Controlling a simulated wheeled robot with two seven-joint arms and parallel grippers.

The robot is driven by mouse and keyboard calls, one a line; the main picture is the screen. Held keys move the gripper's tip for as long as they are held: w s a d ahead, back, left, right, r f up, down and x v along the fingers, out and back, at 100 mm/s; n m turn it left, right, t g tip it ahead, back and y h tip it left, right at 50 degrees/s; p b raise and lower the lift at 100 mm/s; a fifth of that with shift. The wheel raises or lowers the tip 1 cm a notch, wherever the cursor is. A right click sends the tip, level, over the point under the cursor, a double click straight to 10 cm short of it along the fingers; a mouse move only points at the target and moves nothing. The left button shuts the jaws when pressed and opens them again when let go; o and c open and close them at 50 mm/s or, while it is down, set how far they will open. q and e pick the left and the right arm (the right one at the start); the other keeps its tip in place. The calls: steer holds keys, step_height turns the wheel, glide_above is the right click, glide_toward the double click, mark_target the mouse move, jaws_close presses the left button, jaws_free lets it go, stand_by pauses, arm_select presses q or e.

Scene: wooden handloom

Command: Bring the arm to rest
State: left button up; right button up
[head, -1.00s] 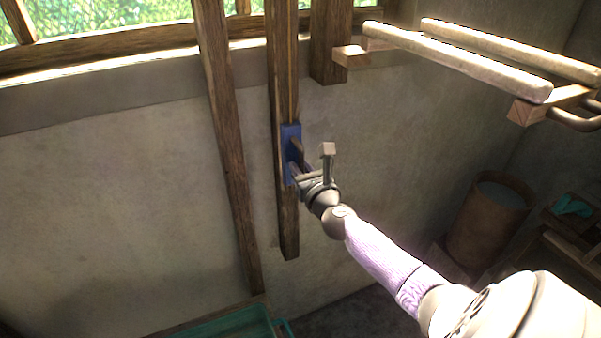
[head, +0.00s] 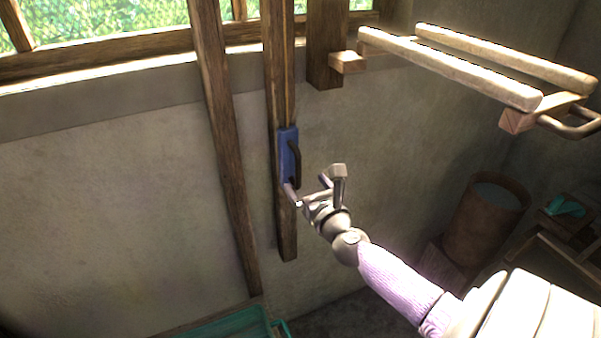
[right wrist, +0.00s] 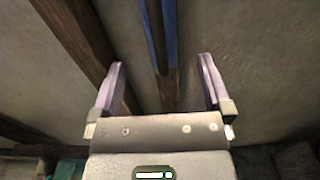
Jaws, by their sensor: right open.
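My right arm (head: 405,285) reaches in from the lower right in the head view. Its gripper (head: 312,185) is open and empty, just right of and below a blue plate with a dark handle (head: 294,160) on a wooden post (head: 280,85). In the head view a small gap shows between the gripper and the handle. In the right wrist view the two fingers (right wrist: 160,85) stand wide apart, with the blue plate (right wrist: 168,30) beyond them and nothing between them. My left gripper is not in view.
A second wooden post (head: 225,150) stands to the left. A wooden frame with two pale rollers (head: 450,65) juts out at the upper right. A brown bin (head: 487,222) stands at the right, and a teal tray (head: 235,325) lies low at the bottom. The wall between is bare.

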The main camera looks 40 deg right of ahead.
steer(key=shift+v, duration=1)
steer(key=shift+f, duration=0.15)
steer(key=s+a+f+m+g+y, duration=0.15)
steer(key=s+f+m+g, duration=0.4)
steer(key=f, duration=0.65)
steer(key=s+a+f+m+g, duration=0.25)
steer(key=s+f+m, duration=0.45)
steer(key=f, duration=0.5)
steer(key=s+a+f+m+g+y, duration=0.1)
steer(key=s+a+f+m+g, duration=0.2)
steer(key=s, duration=0.5)
steer(key=s+a+f+m+g+y, duration=0.1)
steer(key=s+a+f+m+g, duration=0.1)
steer(key=s+a+f+m, duration=0.4)
steer(key=s+a+f+m+g+y, duration=0.2)
steer(key=s+a+f+m, duration=0.3)
steer(key=s+m, duration=0.3)
steer(key=s+g, duration=0.1)
steer(key=s, duration=0.1)
steer(key=shift+s+f+g, duration=0.2)
steer(key=shift+s+g, duration=0.1)
